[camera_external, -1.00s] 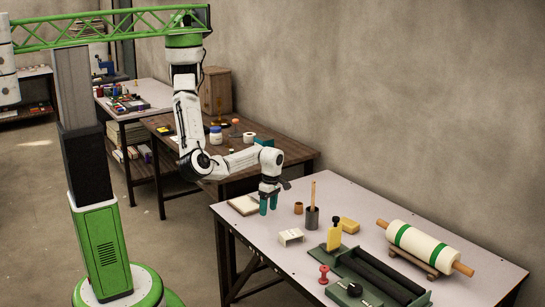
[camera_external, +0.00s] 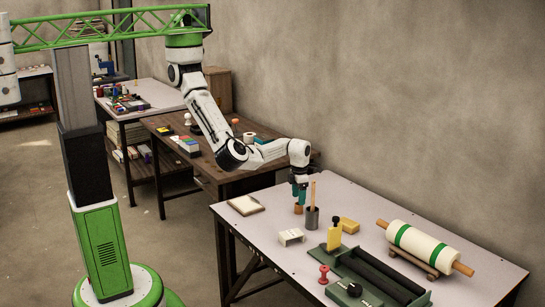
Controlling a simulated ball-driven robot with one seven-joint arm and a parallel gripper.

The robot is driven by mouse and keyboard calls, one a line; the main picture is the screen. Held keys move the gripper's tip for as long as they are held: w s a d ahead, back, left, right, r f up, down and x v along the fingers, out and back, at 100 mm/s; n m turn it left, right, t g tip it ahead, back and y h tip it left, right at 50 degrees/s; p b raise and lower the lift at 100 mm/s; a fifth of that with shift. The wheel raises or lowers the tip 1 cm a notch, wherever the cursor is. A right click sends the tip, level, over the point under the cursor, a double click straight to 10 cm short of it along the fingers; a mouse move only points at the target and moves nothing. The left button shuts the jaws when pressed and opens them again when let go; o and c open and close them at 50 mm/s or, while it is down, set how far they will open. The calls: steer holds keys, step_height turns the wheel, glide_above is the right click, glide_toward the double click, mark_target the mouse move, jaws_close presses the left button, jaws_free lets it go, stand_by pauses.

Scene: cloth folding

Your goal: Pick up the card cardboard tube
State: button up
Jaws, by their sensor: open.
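The cardboard tube (camera_external: 298,209) is a short brown cylinder standing on the grey table (camera_external: 250,232), just left of the dark cup. My gripper (camera_external: 299,197) points down with its teal fingers at the top of the tube. The fingers are open and hide the tube's upper part. I cannot tell whether they touch it.
A dark cup (camera_external: 312,219) with a tall wooden stick stands close to the right of my fingers. A white-green roll (camera_external: 418,244) is farther right.

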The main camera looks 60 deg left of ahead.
mark_target(298, 206)
steer(key=shift+s+d+f+p, duration=0.1)
steer(key=shift+f+p, duration=0.1)
steer(key=shift+f, duration=1.15)
steer(key=shift+s+d+f+p, duration=0.1)
steer(key=shift+f+p, duration=0.05)
steer(key=shift+f, duration=1.15)
steer(key=shift+c, duration=0.2)
steer(key=c, duration=1)
